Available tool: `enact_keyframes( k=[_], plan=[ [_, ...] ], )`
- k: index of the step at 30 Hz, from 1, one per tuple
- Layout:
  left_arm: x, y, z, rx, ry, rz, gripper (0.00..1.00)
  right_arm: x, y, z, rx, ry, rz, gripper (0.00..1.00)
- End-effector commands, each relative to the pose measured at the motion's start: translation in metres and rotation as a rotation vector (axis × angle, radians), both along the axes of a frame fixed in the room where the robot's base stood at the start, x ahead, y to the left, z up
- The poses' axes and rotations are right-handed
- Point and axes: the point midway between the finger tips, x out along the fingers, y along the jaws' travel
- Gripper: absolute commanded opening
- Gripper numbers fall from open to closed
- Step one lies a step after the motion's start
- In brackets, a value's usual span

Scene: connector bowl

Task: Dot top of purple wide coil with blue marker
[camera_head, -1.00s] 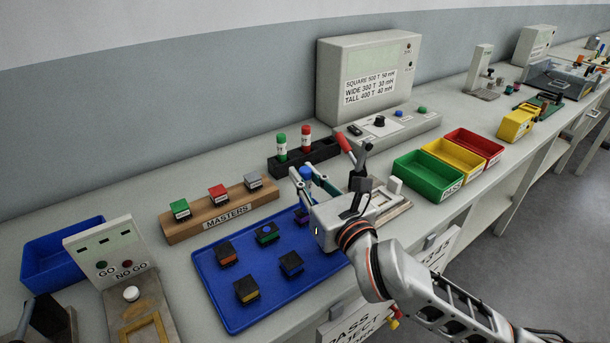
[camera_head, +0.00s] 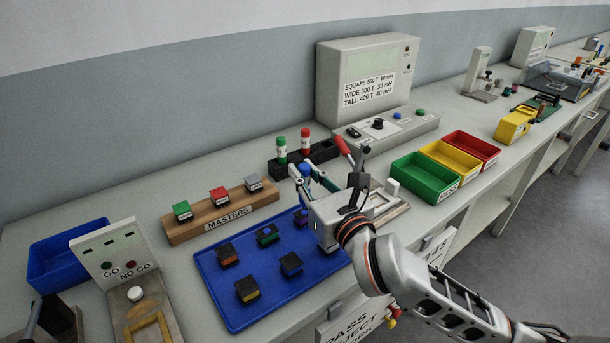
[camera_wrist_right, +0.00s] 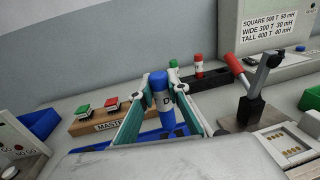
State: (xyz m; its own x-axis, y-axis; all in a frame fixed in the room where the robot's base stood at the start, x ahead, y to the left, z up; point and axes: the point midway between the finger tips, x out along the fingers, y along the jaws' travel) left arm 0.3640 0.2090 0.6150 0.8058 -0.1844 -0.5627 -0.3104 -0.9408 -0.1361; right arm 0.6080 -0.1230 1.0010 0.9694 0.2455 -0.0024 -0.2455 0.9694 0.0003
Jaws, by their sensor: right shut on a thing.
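My right gripper (camera_head: 312,178) is shut on the blue marker (camera_head: 305,170), which stands roughly upright between its fingers. In the right wrist view the marker (camera_wrist_right: 162,104) shows its blue cap on top, a white label band and a blue lower part. The gripper is over the far right part of the blue tray (camera_head: 222,308). A dark coil with a purplish look (camera_head: 300,217) sits on the tray just left of the gripper, partly hidden by it. The marker's lower end is hidden in the head view, so I cannot tell its gap to the coil. My left gripper is not in view.
Several other dark coils, one with a yellow band (camera_head: 247,289), sit on the tray. Behind are the masters block (camera_head: 207,225) and a black rack (camera_head: 283,168) with green and red markers. A red-handled lever fixture (camera_head: 345,150) and green bin (camera_head: 425,178) stand right.

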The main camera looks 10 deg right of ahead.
Motion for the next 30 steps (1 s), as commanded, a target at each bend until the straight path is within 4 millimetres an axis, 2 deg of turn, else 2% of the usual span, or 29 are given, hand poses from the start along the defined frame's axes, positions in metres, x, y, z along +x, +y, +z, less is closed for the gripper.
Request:
enact_keyframes(
  k=[1, 13, 21, 30],
  plan=[
    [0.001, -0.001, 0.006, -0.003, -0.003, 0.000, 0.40, 0.000, 0.000, 0.008, 0.000, -0.003, 0.000, 0.02],
    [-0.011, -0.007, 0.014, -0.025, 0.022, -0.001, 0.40, 0.000, 0.000, 0.037, 0.000, -0.003, 0.000, 0.02],
    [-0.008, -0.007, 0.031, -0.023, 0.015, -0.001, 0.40, 0.000, 0.000, 0.052, 0.000, -0.003, 0.000, 0.02],
    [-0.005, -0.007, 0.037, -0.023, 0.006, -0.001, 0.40, 0.000, 0.000, 0.052, -0.001, 0.000, 0.000, 0.02]
  ],
)
